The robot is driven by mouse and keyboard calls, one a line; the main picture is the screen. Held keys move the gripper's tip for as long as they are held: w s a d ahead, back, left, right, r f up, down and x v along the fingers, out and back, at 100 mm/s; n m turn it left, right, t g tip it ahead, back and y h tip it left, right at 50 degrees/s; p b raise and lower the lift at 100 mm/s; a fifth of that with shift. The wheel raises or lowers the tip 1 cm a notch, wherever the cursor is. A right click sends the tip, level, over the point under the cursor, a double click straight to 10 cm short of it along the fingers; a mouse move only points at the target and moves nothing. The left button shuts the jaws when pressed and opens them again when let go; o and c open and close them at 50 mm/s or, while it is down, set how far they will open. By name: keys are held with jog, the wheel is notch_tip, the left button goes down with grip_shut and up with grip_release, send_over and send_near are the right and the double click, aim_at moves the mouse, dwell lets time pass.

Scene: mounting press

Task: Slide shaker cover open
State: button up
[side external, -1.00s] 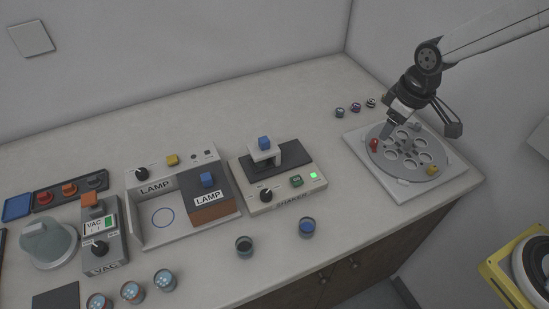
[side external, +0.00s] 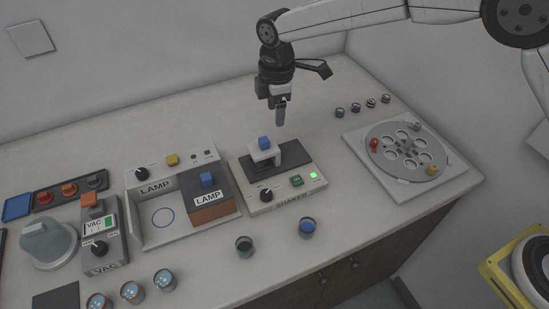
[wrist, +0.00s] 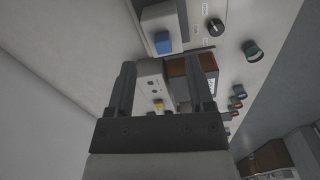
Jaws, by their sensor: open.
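The shaker (side external: 285,197) stands in the middle of the bench, with a black knob, a green button and a lit green light on its front. Its light cover (side external: 262,154) sits over the dark top plate (side external: 292,158) and carries a blue handle block (side external: 264,142). My gripper (side external: 280,121) is in the air behind and above the shaker, pointing down, apart from the handle. In the wrist view my gripper (wrist: 168,62) has its two fingers spread with nothing held between them. The blue handle (wrist: 162,43) shows just beyond the fingertips there.
The lamp box (side external: 212,200) with a blue block stands left of the shaker. Two small cups, one dark (side external: 244,246) and one blue (side external: 307,227), are in front. A round carousel (side external: 408,150) is at the right. Small jars (side external: 355,107) stand behind it.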

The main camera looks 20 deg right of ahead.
aim_at(264, 139)
jog(key=shift+w+a+f+n, duration=0.1)
jog(key=shift+a+n, duration=0.25)
jog(key=shift+a, duration=0.4)
jog(key=shift+w+a+f+n, duration=0.1)
jog(key=shift+a+n, duration=0.25)
jog(key=shift+a, duration=0.35)
jog(key=shift+f, duration=3.9)
grip_shut()
